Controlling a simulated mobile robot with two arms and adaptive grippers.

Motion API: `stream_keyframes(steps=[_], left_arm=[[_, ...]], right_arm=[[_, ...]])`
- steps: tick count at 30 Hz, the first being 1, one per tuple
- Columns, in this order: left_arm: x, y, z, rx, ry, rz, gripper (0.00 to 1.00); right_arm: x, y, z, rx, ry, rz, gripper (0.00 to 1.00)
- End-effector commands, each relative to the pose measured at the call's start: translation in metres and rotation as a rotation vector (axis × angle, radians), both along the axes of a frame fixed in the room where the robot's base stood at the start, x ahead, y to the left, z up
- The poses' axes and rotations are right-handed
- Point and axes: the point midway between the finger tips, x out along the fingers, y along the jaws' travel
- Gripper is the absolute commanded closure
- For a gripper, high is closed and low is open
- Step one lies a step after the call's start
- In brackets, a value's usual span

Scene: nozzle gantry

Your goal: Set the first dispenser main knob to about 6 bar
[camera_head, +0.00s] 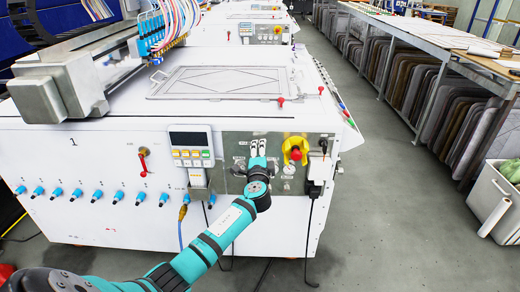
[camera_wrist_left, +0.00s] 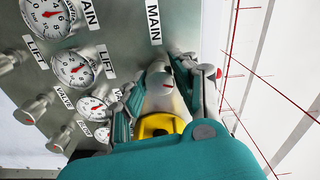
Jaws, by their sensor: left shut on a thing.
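The first dispenser (camera_head: 100,160) is the white machine in front, with a grey control panel (camera_head: 232,186) on its face. In the head view my left gripper (camera_head: 258,149) is at the upper middle of this panel and hides the knob there. In the left wrist view the main knob (camera_wrist_left: 159,80), grey with a red mark, stands below the MAIN label (camera_wrist_left: 153,22). My left gripper (camera_wrist_left: 165,88) has its fingers on either side of the knob and is shut on it. The main gauge (camera_wrist_left: 46,14) is cut by the top edge; its exact reading is unclear. My right gripper is out of view.
A lift gauge (camera_wrist_left: 74,68) and smaller gauges sit beside other grey knobs on the panel. Right of my gripper are a red emergency button (camera_head: 296,154) on yellow and a black plug (camera_head: 322,146). A keypad display (camera_head: 190,148) is left. The floor aisle (camera_head: 385,200) is clear.

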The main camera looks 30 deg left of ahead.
Motion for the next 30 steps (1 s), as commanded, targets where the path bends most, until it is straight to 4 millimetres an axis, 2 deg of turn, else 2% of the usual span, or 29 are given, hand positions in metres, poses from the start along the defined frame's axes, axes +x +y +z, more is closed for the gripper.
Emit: stream_keyframes(steps=[19, 20, 21, 25, 30], left_arm=[[-0.0004, -0.001, -0.0029, 0.043, 0.032, -0.001, 1.0], [-0.0004, -0.001, -0.0029, 0.043, 0.032, -0.001, 0.71], [-0.0004, -0.001, -0.0029, 0.043, 0.032, -0.001, 0.66], [-0.0003, -0.0008, -0.0022, 0.044, 0.031, -0.001, 0.49], [-0.0002, -0.0005, -0.0012, 0.044, 0.029, 0.0, 0.49]], right_arm=[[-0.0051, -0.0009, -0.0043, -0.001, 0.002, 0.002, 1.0], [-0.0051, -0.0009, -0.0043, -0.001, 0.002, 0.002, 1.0], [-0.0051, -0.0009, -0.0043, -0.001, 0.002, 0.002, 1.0], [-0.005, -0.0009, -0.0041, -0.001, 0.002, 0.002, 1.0], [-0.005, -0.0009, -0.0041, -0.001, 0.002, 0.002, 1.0]])
